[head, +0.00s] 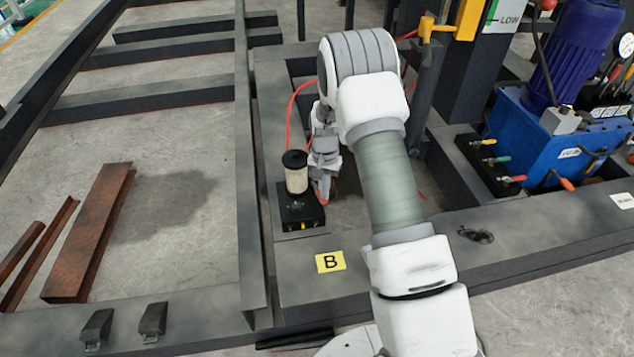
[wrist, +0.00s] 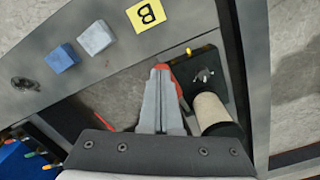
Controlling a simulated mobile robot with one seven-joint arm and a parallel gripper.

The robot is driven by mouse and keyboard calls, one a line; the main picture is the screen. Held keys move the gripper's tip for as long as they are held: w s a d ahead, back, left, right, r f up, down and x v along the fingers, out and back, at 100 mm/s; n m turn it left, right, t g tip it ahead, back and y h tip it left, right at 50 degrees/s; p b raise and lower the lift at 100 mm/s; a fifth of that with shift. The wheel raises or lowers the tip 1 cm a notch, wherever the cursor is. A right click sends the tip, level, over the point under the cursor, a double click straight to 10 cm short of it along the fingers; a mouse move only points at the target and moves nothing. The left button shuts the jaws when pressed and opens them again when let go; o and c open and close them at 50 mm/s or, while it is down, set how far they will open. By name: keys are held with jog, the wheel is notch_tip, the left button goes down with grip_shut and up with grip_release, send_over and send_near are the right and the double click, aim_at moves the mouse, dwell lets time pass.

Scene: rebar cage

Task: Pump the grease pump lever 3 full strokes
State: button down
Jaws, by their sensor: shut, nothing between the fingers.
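The grease pump (head: 301,212) is a black block on the dark steel frame, with a pale cylindrical reservoir (head: 297,180) under a black cap. In the wrist view, the pump block (wrist: 212,62) and reservoir (wrist: 209,110) are right of my fingers. My gripper (head: 323,178) is just right of the reservoir, pointing down. In the wrist view my gripper (wrist: 162,72) has its fingers together with nothing between them. A red part, apparently the pump lever (wrist: 181,72), shows right behind the fingertips, partly hidden by them. I cannot tell whether they touch.
A yellow B label (head: 330,262) is on the beam in front of the pump. A blue block (wrist: 62,58) and a grey block (wrist: 96,38) sit on that beam. A blue hydraulic unit (head: 555,135) stands right. Rusty steel pieces (head: 90,230) lie on the floor left.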

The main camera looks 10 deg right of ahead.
jog(key=shift+s+f, duration=0.15)
jog(key=shift+f, duration=0.05)
jog(key=shift+s+f, duration=0.3)
jog(key=shift+f, duration=0.15)
jog(key=shift+f+b, duration=0.1)
jog(key=shift+b, duration=0.2)
jog(key=shift+s+f, duration=0.35)
jog(key=shift+f, duration=0.15)
jog(key=shift+s+f+b, duration=0.35)
jog(key=shift+f+b, duration=0.2)
jog(key=shift+f, duration=0.2)
jog(key=shift+s+f+b, duration=0.3)
jog(key=shift+f, duration=0.25)
